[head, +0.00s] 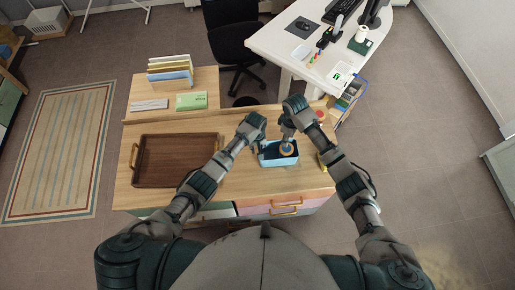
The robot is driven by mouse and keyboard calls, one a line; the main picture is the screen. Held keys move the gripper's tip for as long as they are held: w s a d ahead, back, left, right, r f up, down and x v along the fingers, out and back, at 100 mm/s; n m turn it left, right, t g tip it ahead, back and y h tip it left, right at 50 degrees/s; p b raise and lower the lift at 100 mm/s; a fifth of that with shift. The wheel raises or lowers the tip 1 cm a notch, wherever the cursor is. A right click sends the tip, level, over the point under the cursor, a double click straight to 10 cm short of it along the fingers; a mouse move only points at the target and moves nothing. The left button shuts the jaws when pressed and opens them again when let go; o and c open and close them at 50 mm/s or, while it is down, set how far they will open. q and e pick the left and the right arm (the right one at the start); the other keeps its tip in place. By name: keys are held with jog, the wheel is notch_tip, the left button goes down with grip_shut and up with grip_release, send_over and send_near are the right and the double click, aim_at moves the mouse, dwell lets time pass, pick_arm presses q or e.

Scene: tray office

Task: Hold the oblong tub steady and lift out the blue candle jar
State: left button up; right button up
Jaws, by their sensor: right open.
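The light blue oblong tub (280,162) stands on the wooden cabinet top, right of its middle. A round jar with a tan top and a blue side, which looks like the blue candle jar (287,149), is inside the tub toward its right half. My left gripper (261,146) is at the tub's left end; its fingers are too small to tell whether they grip the wall. My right gripper (286,140) is open and points down over the jar, close to it. It partly hides the jar and the tub's back rim.
A brown wooden tray (176,160) with brass handles lies left on the cabinet top (229,186). Papers and a file rack (170,72) stand back left.

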pick_arm(q)
jog(key=shift+d+f, duration=0.35)
jog(key=shift+d, duration=0.1)
pick_arm(e)
jog(key=shift+d, duration=0.45)
pick_arm(q)
jog(key=shift+a, duration=0.2)
jog(key=c, duration=0.6)
pick_arm(e)
jog(key=shift+a, duration=0.15)
pick_arm(q)
jog(key=shift+a, duration=0.25)
grip_shut()
pick_arm(e)
jog(key=shift+a, duration=0.3)
jog(key=shift+o, duration=0.2)
